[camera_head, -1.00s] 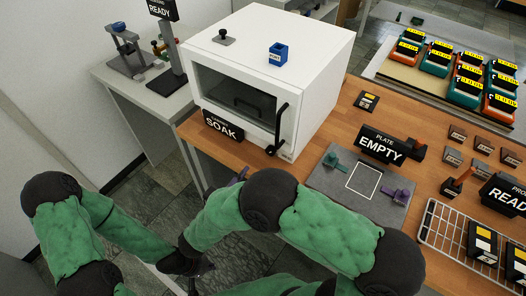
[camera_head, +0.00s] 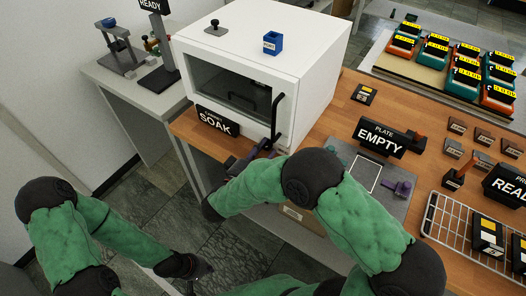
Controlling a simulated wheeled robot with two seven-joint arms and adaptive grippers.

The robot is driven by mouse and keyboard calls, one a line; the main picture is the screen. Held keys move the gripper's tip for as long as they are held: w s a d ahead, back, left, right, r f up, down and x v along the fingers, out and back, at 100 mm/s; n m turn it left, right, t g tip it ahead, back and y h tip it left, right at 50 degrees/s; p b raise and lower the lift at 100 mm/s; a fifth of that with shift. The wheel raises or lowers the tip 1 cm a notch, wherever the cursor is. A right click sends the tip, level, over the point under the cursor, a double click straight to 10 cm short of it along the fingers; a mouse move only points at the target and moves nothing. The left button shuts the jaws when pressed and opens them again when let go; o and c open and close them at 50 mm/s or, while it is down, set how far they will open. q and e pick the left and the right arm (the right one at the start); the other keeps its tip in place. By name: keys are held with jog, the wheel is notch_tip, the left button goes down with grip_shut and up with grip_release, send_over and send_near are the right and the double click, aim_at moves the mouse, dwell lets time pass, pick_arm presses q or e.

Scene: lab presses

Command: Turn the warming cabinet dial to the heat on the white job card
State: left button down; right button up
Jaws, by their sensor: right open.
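The white warming cabinet (camera_head: 300,75) stands on the wooden bench, its glass-fronted door shut and a black handle (camera_head: 278,118) at the door's right side. A black SOAK sign (camera_head: 217,120) stands before it. I cannot make out the dial or its setting. My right gripper (camera_head: 248,160) is open, low in front of the cabinet by the bench edge; its fingers are small and partly covered by my arm. My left gripper (camera_head: 198,268) hangs over the floor, away from the bench; its jaws are unclear. I cannot tell which card is the white job card.
A small card (camera_head: 364,93) lies right of the cabinet. An EMPTY sign (camera_head: 381,138) stands behind a grey plate (camera_head: 398,208).

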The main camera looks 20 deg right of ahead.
grip_shut()
jog(key=shift+f+m+p, duration=0.1)
jog(key=shift+m+p, duration=0.25)
jog(key=shift+m, duration=0.15)
jog(key=shift+m+p, duration=0.5)
jog(key=shift+m, duration=0.3)
jog(key=shift+s+f+m+p, duration=0.15)
jog(key=shift+m+p, duration=0.35)
jog(key=shift+m, duration=1.5)
